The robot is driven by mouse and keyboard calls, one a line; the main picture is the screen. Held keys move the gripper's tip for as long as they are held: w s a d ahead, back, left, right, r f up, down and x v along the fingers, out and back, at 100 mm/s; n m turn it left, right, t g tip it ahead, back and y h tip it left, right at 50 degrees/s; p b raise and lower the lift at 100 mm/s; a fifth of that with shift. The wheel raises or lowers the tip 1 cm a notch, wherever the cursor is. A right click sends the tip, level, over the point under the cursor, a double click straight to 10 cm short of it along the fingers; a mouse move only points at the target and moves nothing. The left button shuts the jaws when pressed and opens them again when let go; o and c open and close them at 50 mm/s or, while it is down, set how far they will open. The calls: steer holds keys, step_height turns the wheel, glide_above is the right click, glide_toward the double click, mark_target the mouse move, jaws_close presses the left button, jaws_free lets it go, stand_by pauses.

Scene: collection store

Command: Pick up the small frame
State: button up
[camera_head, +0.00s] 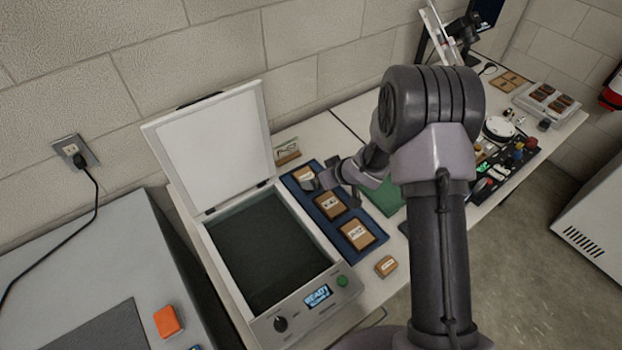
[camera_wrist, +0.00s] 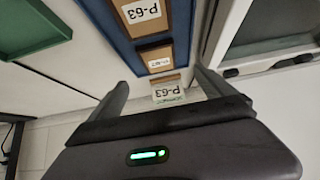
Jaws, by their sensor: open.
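Several brown frames with white labels lie in a row on a blue tray (camera_head: 378,240). The one at the tray's far end (camera_head: 303,174) looks the smallest of the row, and my gripper (camera_head: 322,182) is right by it, partly covering it. In the wrist view this small frame (camera_wrist: 158,59) lies on the blue tray beyond my open, empty gripper (camera_wrist: 162,88), roughly between the fingers' lines. A larger frame (camera_wrist: 150,20) labelled P-63 lies beside it. A loose small brown frame (camera_head: 386,266) lies on the table off the tray's near end.
An open flatbed scanner (camera_head: 262,245) with raised lid (camera_head: 213,145) stands left of the tray. A small label stand (camera_head: 287,152) is behind the tray, also in the wrist view (camera_wrist: 167,92). A green tray (camera_head: 384,198) lies to the right.

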mark_target(308, 177)
steer(key=b+x, duration=0.3)
steer(key=x, duration=0.6)
steer(key=shift+w+f, duration=0.2)
steer(key=shift+f, duration=0.15)
steer(key=shift+r, duration=0.2)
steer(key=c, duration=1.5)
